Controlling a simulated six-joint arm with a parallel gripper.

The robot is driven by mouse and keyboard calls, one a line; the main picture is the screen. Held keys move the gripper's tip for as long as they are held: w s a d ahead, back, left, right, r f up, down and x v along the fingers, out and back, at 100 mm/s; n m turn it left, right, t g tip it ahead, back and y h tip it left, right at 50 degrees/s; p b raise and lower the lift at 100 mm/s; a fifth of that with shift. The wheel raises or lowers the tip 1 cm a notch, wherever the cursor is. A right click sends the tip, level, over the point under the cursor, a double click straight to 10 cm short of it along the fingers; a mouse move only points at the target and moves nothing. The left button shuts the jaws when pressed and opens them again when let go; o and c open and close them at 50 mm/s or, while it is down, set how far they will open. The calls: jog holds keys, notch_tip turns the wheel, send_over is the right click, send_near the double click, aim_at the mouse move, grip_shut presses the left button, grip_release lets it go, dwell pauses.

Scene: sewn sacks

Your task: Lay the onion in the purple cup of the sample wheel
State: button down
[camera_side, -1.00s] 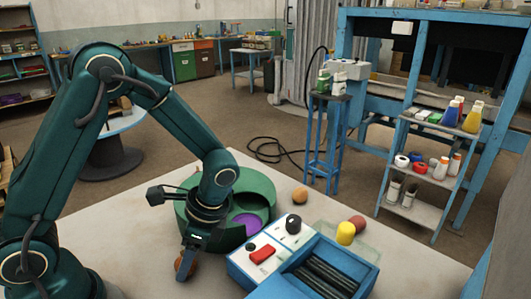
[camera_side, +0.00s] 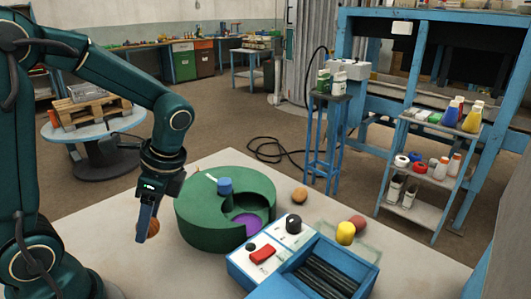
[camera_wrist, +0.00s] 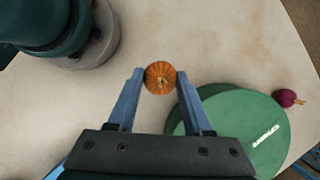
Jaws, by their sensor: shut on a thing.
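The onion (camera_side: 153,228), round and orange-brown with ribs, is held between my gripper's fingertips (camera_side: 146,226). In the wrist view the onion (camera_wrist: 160,77) sits between the two blue fingertips (camera_wrist: 160,74). My gripper is raised above the table, left of the sample wheel and apart from it. The sample wheel (camera_side: 205,235) is a green drum with a blue knob and a white pointer on top. The purple cup (camera_side: 249,220) shows through an opening at the wheel's front right; only part of it is visible.
A blue console (camera_side: 236,267) with a red button and a slotted tray stands right of the wheel. A brown ball (camera_side: 299,195), yellow cylinder (camera_side: 345,232) and reddish object (camera_side: 358,222) lie farther right. A dark-red round object (camera_wrist: 286,98) lies beside the wheel.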

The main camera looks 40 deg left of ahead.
jog(key=s+a+r, duration=0.2)
jog(key=a+r, duration=0.1)
jog(key=a, duration=0.1)
jog(key=w+d+r+n+g+h, duration=0.1)
jog(key=w+d+r+n+h, duration=0.15)
jog(key=w+d+n, duration=0.25)
jog(key=w+d+r+n+h, duration=0.1)
jog(key=w+d+r+n, duration=0.25)
jog(key=w, duration=0.25)
jog(key=w+d+f+n+t+h, duration=0.1)
jog(key=w+f+n+t, duration=0.25)
jog(key=n, duration=1.05)
jog(key=w+f+n+t+h, duration=0.2)
jog(key=w+n+t, duration=0.25)
jog(key=n, duration=0.95)
jog(key=shift+w+f+n+t+y, duration=0.15)
jog(key=shift+f+n+y, duration=0.4)
jog(key=shift+f+n, duration=1)
jog(key=shift+w+f+n+t+y, duration=0.1)
jog(key=shift+f+n+y, duration=0.45)
jog(key=shift+f+n, duration=1)
jog(key=shift+w+f+n+t+y, duration=0.15)
jog(key=shift+f+n+y, duration=0.4)
jog(key=shift+f+n, duration=1)
